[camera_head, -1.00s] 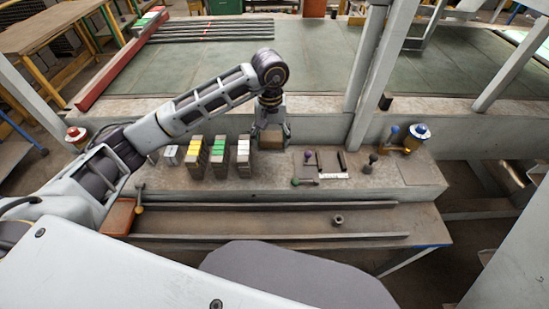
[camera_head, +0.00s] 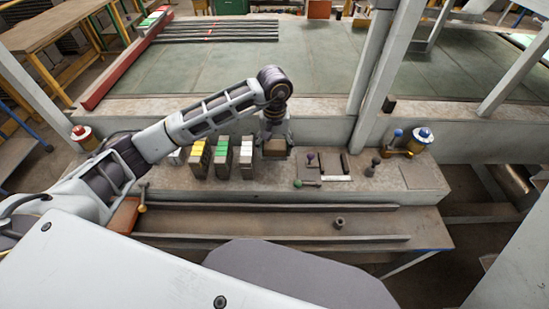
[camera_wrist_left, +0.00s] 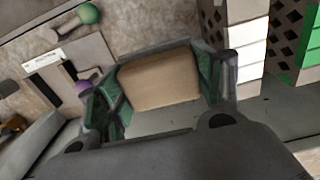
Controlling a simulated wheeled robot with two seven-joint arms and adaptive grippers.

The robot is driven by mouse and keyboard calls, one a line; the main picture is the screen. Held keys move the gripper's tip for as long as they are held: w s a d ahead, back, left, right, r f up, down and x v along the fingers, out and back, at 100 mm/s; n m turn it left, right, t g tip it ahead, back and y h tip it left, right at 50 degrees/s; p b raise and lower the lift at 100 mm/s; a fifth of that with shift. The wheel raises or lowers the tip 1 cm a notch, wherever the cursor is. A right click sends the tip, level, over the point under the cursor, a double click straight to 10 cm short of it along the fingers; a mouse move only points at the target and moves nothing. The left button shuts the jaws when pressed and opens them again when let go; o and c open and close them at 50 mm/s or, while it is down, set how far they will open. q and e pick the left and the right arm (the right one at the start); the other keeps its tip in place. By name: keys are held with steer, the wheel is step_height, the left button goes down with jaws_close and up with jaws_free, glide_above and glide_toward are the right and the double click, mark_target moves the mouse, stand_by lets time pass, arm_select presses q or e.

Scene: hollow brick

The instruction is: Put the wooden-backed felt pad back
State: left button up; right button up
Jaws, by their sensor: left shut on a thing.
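The wooden-backed felt pad (camera_head: 275,149) shows as a small tan-brown wooden block in the head view, and its wooden face fills the middle of the left wrist view (camera_wrist_left: 160,80). My left gripper (camera_head: 275,146) points down and is shut on the pad. In the wrist view its green-lined fingers (camera_wrist_left: 158,84) sit on both sides of the pad. The felt side is hidden. The pad is just right of the white-topped brick stack (camera_head: 247,157), over the ledge; I cannot tell whether it touches the surface. My right gripper is not in view.
Yellow-topped (camera_head: 198,157) and green-topped (camera_head: 221,158) stacks stand to the left. A green-knobbed lever (camera_head: 299,184), a dark bar (camera_head: 345,164) and a dark-knobbed lever (camera_head: 373,166) are to the right. A long trough (camera_head: 270,220) runs in front.

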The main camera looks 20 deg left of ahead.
arm_select(q)
steer(key=shift+f, duration=1.3)
steer(key=shift+f+p, duration=0.55)
steer(key=shift+f, duration=1.25)
steer(key=shift+f, duration=0.25)
steer(key=o, duration=1.1)
steer(key=shift+r, duration=0.2)
